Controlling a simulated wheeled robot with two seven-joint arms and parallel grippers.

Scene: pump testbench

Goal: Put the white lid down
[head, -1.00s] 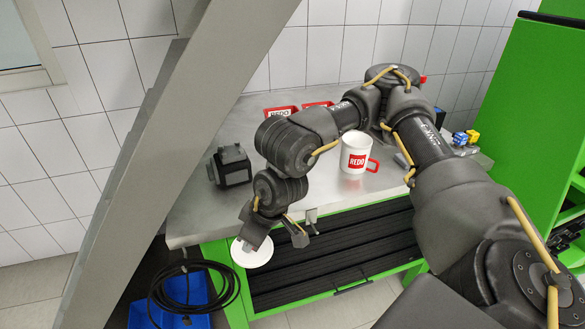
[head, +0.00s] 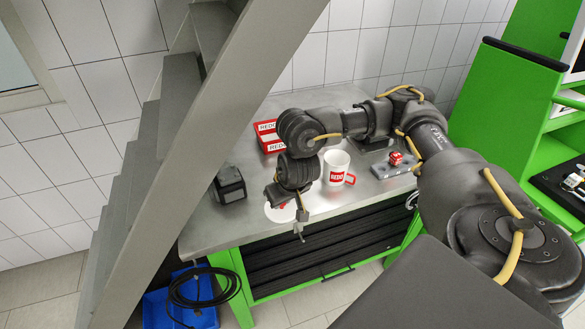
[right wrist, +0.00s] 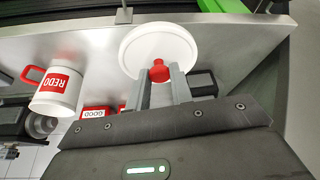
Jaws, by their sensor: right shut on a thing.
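The white lid (right wrist: 160,40) is a round disc with a red knob (right wrist: 160,71). My right gripper (right wrist: 160,82) is shut on the knob in the right wrist view. In the head view the lid (head: 277,213) shows under my right gripper (head: 285,203), over the front part of the grey worktop, left of the white mug. I cannot tell whether the lid touches the worktop. Part of the lid is hidden by the gripper. My left gripper is not in view.
A white mug (head: 335,168) with a red handle stands on the worktop (head: 232,225). A black device (head: 230,184) is at the left and red bins (head: 268,137) are behind. A block with a red top (head: 397,158) is at the right. A grey staircase stands at the left.

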